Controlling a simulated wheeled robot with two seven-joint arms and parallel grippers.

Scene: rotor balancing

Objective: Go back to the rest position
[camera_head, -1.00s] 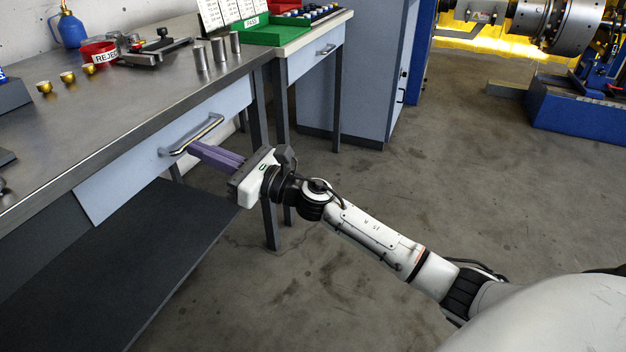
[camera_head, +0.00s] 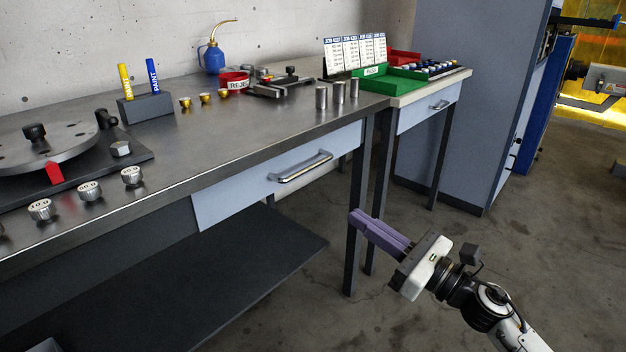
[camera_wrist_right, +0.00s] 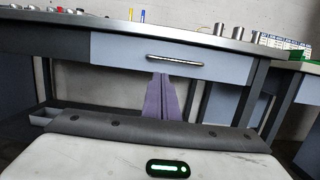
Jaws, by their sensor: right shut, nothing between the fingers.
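My right gripper (camera_head: 380,232) is shut and empty, with its purple fingers together. It hangs in free air in front of the workbench, below and to the right of the drawer handle (camera_head: 302,168), apart from it. In the right wrist view the purple fingers (camera_wrist_right: 162,97) point toward the bench, and the handle (camera_wrist_right: 170,59) shows just above them. The blue-grey drawer (camera_head: 235,193) looks closed or nearly so. My left gripper is not in view.
The steel workbench (camera_head: 215,135) carries a rotor disc (camera_head: 45,145), several weights and three steel cylinders. A second table (camera_head: 425,112) with a green tray (camera_head: 392,82) and a grey cabinet (camera_head: 480,90) stand to the right. The concrete floor (camera_head: 560,235) at right is clear.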

